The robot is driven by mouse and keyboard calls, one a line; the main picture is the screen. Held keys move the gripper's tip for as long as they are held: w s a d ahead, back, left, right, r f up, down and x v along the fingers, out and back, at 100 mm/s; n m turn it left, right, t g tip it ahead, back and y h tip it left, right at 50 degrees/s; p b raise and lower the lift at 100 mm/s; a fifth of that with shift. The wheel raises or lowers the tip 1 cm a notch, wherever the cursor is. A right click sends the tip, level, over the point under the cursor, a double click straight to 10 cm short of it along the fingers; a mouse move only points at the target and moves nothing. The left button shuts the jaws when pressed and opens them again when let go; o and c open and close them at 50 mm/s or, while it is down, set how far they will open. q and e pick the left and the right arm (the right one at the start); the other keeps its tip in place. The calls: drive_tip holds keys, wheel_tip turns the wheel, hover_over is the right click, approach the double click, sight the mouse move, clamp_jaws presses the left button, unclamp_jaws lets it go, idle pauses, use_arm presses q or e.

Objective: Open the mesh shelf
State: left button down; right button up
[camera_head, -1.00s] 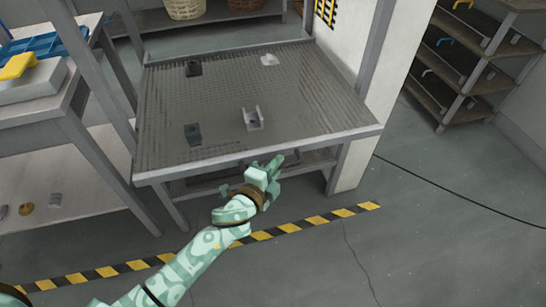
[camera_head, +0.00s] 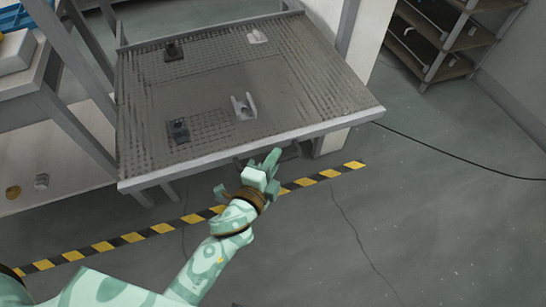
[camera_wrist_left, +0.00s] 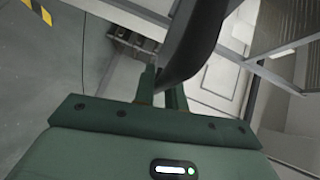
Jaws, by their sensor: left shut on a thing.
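The mesh shelf (camera_head: 215,80) is a grey perforated tray with a pale metal front edge (camera_head: 250,150). It sticks out from its frame towards me. My left gripper (camera_head: 263,172) is at the shelf's front edge, just below it, right of the middle. In the left wrist view, the gripper's fingers (camera_wrist_left: 163,85) are shut on a dark curved handle bar (camera_wrist_left: 192,45). My right gripper is not in view.
Yellow-black floor tape (camera_head: 150,232) runs below the front edge. A bench (camera_head: 45,130) stands left, a rack (camera_head: 440,45) at upper right. The floor at right is mostly clear; a black cable (camera_head: 455,158) crosses it.

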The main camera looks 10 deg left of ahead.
use_arm(q)
drive_tip(key=c, duration=1.5)
unclamp_jaws()
drive_tip(key=shift+o, duration=0.2)
drive_tip(key=shift+s, duration=0.1)
drive_tip(key=shift+s+a, duration=0.1)
drive_tip(key=shift+s, duration=0.25)
drive_tip(key=v, duration=1.5)
drive_tip(key=shift+s, duration=0.25)
